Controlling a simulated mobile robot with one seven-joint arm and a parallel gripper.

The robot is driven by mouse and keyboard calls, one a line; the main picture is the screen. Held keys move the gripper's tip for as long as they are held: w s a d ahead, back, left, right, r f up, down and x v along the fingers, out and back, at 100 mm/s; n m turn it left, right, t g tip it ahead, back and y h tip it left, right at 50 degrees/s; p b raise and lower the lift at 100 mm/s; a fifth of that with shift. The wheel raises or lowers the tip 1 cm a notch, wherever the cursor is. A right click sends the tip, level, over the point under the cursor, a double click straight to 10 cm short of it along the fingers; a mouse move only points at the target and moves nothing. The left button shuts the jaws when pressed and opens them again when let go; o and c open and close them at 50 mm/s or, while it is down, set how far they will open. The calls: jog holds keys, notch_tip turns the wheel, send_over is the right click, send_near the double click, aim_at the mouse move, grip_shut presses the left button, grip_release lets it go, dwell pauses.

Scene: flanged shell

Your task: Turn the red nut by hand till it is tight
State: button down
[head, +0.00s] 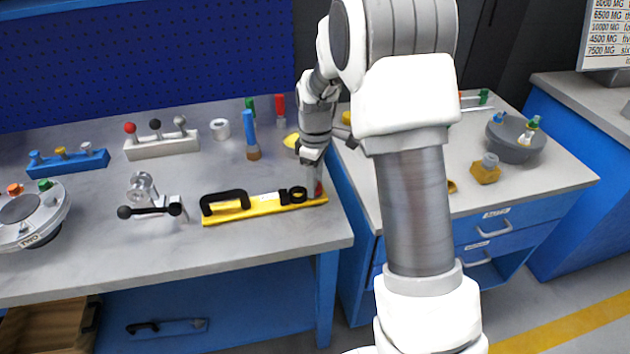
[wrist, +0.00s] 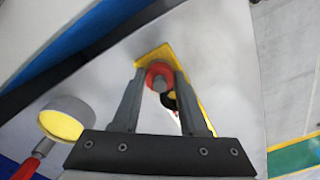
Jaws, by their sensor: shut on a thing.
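The red nut (wrist: 155,70) sits between the two fingers of my gripper (wrist: 160,78) in the wrist view, around a grey stud end. My gripper is shut on it. In the head view, a little of the red nut (head: 318,189) shows below my gripper (head: 313,182), at the right end of a yellow plate (head: 265,208). The yellow plate also shows behind the nut in the wrist view (wrist: 206,108). How far the nut is turned cannot be told.
A black handle (head: 225,201) stands on the plate. A grey clamp with a black lever (head: 150,210) lies to its left. A blue-handled tool (head: 250,132) and a white ring (head: 220,128) stand behind. The bench front by the plate is clear.

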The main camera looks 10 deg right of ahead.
jog(key=shift+c, duration=2.2)
grip_release()
jog(key=shift+r, duration=0.15)
notch_tip(320, 180, up, 17)
jog(key=p, duration=0.3)
jog(key=shift+r, duration=0.1)
